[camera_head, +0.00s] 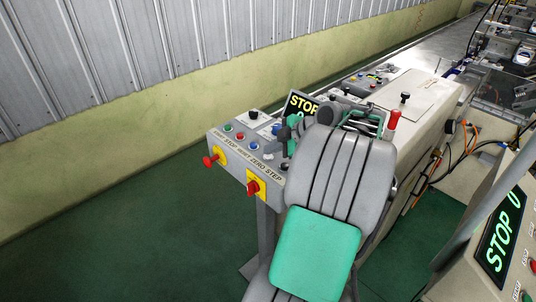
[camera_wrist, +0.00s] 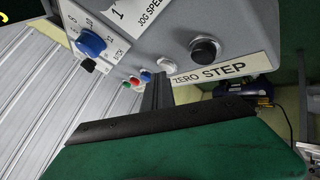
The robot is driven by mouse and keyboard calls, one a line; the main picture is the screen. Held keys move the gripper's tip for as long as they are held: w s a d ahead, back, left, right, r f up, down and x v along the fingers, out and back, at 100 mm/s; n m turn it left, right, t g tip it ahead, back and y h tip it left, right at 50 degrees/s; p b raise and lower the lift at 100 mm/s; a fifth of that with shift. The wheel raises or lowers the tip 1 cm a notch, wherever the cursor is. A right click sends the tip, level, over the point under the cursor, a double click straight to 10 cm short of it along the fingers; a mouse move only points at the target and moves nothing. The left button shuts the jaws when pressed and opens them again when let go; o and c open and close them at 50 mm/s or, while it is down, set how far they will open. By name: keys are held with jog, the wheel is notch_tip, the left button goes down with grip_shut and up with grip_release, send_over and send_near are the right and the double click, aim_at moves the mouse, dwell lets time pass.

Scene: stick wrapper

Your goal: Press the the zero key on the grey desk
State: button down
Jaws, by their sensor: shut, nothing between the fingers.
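The grey desk (camera_head: 232,146) is a control box with a row of round buttons above a front label strip. The zero key is the white button (camera_wrist: 166,64) above the word ZERO in the wrist view; it also shows small in the head view (camera_head: 268,156). My gripper (camera_wrist: 159,78) is shut and empty. In the wrist view its dark fingertips appear just below and left of the white button, beside the blue button (camera_wrist: 146,77). I cannot tell how far they are from the desk. In the head view my arm partly hides the desk's right side.
The black button (camera_wrist: 204,50) lies right of the zero key, and red and green buttons lie left. A blue knob (camera_wrist: 91,43) is on the upper panel. A STOP display (camera_head: 301,104) stands behind.

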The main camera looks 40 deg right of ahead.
aim_at(271, 156)
jog(key=shift+r+p, duration=0.35)
jog(key=shift+r, duration=0.5)
jog(key=shift+r+p, duration=1.45)
jog(key=shift+r, duration=1.1)
